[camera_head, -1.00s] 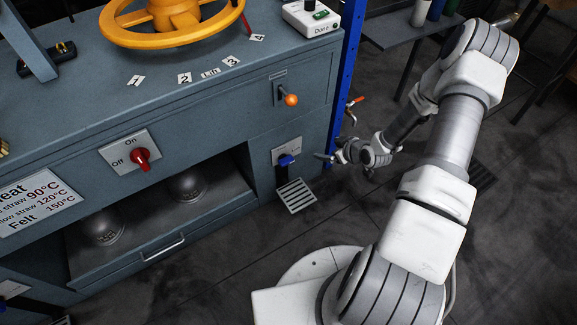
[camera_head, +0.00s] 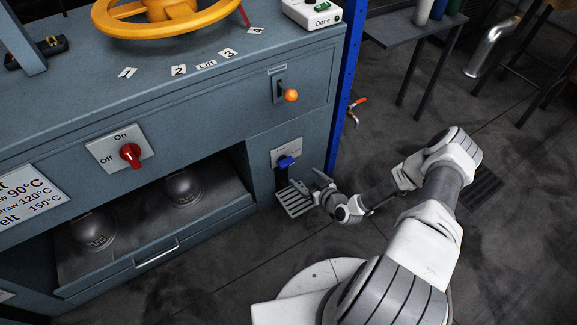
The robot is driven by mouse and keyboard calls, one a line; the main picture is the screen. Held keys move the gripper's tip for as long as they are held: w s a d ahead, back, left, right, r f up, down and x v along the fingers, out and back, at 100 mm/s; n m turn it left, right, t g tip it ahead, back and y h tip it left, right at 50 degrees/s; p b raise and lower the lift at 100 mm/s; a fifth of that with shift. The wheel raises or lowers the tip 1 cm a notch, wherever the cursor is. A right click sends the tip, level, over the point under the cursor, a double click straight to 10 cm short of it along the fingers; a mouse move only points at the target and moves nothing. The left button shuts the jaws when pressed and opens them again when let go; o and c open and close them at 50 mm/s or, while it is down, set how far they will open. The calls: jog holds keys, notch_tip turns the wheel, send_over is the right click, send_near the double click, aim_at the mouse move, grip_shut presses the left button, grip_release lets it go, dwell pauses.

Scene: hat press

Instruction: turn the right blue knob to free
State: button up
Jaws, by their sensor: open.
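The right blue knob (camera_head: 286,162) sits on a pale label plate (camera_head: 287,151) on the front of the grey-blue cabinet, low at its right end. The print on the plate is too small to read. My gripper (camera_head: 307,180) is open and empty, just below and to the right of the knob. Its fingers point up and left toward the knob, and I see a gap between them and the knob. Whether they are at the same depth as the knob is hard to tell.
A slotted metal grate (camera_head: 295,199) juts out below the knob, close to my gripper. An orange-balled lever (camera_head: 291,95) is above it. A blue post (camera_head: 342,100) stands at the cabinet's right edge. A red on/off switch (camera_head: 130,154) is to the left.

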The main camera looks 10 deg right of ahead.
aim_at(286, 162)
jog(key=b+x, duration=0.4)
jog(key=x, duration=0.8)
jog(key=shift+w+a+f, duration=0.1)
jog(key=shift+w+f, duration=0.05)
jog(key=shift+w, duration=0.05)
jog(key=c, duration=1.2)
jog(key=shift+c, duration=0.2)
